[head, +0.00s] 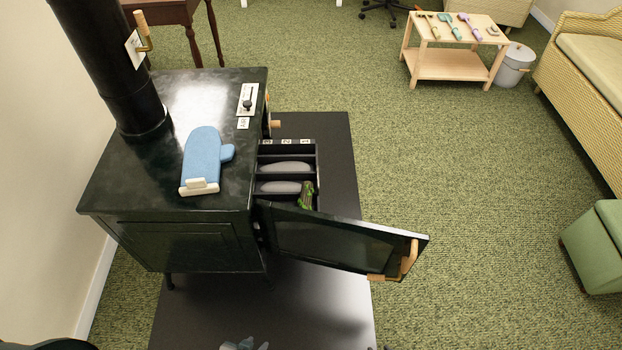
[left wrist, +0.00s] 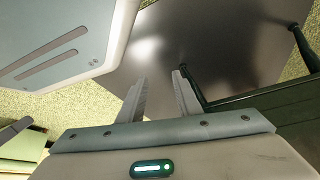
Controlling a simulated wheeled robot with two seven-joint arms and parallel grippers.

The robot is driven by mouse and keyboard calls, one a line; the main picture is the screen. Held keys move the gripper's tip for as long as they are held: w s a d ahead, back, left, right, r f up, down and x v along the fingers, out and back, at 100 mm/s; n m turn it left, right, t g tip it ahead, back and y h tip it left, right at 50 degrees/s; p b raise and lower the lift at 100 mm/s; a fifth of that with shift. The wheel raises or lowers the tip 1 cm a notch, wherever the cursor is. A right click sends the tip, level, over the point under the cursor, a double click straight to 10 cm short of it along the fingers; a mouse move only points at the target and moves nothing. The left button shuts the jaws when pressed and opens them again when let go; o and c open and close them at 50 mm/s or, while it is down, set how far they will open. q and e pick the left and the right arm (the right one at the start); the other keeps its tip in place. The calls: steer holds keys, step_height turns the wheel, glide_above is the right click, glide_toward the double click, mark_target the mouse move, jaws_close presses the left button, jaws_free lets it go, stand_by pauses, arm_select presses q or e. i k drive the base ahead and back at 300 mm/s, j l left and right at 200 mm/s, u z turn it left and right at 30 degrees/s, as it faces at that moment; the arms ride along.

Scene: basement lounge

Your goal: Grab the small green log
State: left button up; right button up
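The small green log (head: 306,195) is a short brown piece with bright green moss. It lies at the right side of the black stove's (head: 205,100) open firebox, just behind the open glass door (head: 330,243), which hides part of the firebox. My left gripper (head: 245,345) shows only at the bottom edge of the head view, well in front of the stove and away from the log. In the left wrist view my left gripper (left wrist: 163,98) has its two fingers apart with nothing between them. Of my right gripper, at most tiny dark tips show at the bottom edge.
Two grey rounded pieces (head: 286,167) lie in the firebox by numbered slots. The door, with a wooden handle (head: 408,258), juts out to the right. A blue mitt (head: 202,158) lies on the stove top. The dark floor plate (head: 290,315) before the stove is clear.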

mark_target(305, 200)
steer(key=i+l, duration=0.15)
steer(key=l, duration=0.15)
steer(key=i+l+u, duration=0.15)
steer(key=l, duration=0.15)
steer(key=i+l, duration=0.15)
steer(key=l, duration=0.15)
steer(key=i+l+u, duration=0.15)
steer(key=l, duration=0.15)
steer(key=i+l, duration=0.1)
steer(key=l, duration=0.25)
steer(key=u, duration=0.05)
